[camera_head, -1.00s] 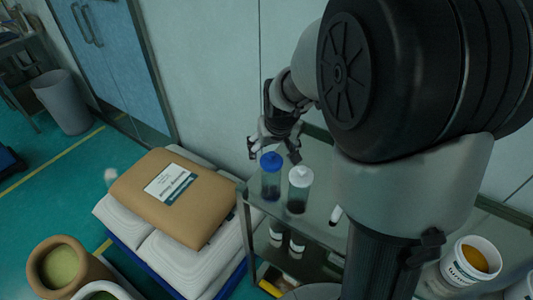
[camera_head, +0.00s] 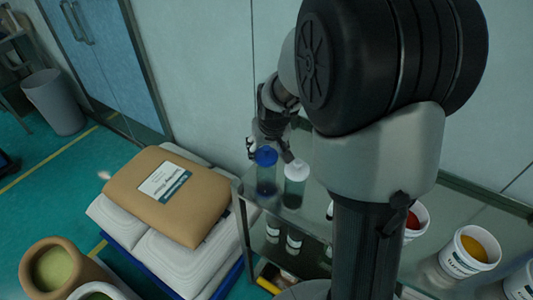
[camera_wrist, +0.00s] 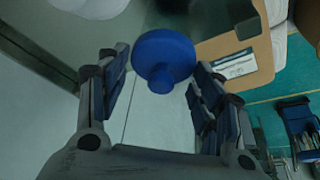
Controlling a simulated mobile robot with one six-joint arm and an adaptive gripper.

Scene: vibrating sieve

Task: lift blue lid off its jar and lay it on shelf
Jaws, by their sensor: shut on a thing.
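The blue lid (camera_head: 266,157) sits on top of a clear jar (camera_head: 266,184) on the shelf (camera_head: 318,212). My gripper (camera_head: 270,152) has come down over it from above, fingers on both sides. The jar body is hidden behind the lid there. I see no gap between lid and jar in the head view.
A white-lidded jar (camera_head: 296,180) stands close to the right of the blue-lidded one. White tubs, one with orange content (camera_head: 470,250), stand at the right. A brown sack (camera_head: 170,195) on white sacks lies left of the shelf. A wall is behind.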

